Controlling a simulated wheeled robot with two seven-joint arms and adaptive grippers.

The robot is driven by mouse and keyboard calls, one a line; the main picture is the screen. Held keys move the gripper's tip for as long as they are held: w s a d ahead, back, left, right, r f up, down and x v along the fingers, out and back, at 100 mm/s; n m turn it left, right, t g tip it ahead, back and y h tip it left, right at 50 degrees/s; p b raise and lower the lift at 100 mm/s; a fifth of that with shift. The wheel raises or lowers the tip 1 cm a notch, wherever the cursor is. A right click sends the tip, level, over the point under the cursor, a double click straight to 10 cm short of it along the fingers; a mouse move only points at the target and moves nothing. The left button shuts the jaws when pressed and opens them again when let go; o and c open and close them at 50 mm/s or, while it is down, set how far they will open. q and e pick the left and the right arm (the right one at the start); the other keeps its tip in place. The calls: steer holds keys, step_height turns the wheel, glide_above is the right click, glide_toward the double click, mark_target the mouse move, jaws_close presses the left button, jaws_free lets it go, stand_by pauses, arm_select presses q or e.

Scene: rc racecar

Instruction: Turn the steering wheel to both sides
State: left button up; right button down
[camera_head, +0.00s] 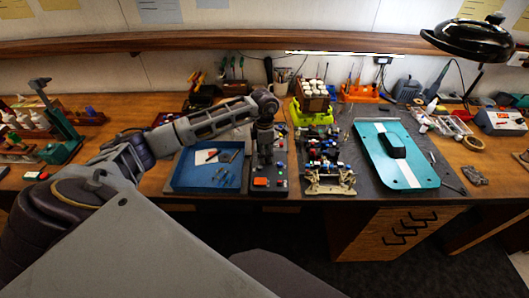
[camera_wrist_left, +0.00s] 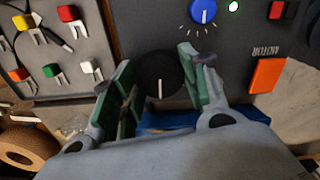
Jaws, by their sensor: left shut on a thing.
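A round black knob (camera_wrist_left: 158,75) with a white line, which I take for the steering wheel, sits on the dark control panel (camera_wrist_left: 130,15) in the left wrist view. My left gripper (camera_wrist_left: 157,68) has one finger on each side of the knob and is shut on it. In the head view my left gripper (camera_head: 266,163) points straight down at the panel, and hides the knob. The RC car chassis (camera_head: 328,165) stands just right of the panel. My right gripper is not in view.
The panel also has a blue knob (camera_wrist_left: 203,12), a lit green lamp (camera_wrist_left: 234,6) and an orange button (camera_wrist_left: 267,75). A blue tray (camera_head: 183,182) with small tools lies left of the panel. The teal car body (camera_head: 372,140) lies right of the chassis.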

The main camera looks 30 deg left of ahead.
arm_select(q)
steer(key=shift+n, duration=0.3)
steer(key=n+b, duration=0.2)
steer(key=n, duration=0.1)
steer(key=shift+n, duration=0.3)
steer(key=n+b, duration=0.1)
steer(key=n, duration=0.2)
steer(key=shift+n, duration=0.3)
steer(key=shift+n+b, duration=0.35)
steer(key=shift+n, duration=0.45)
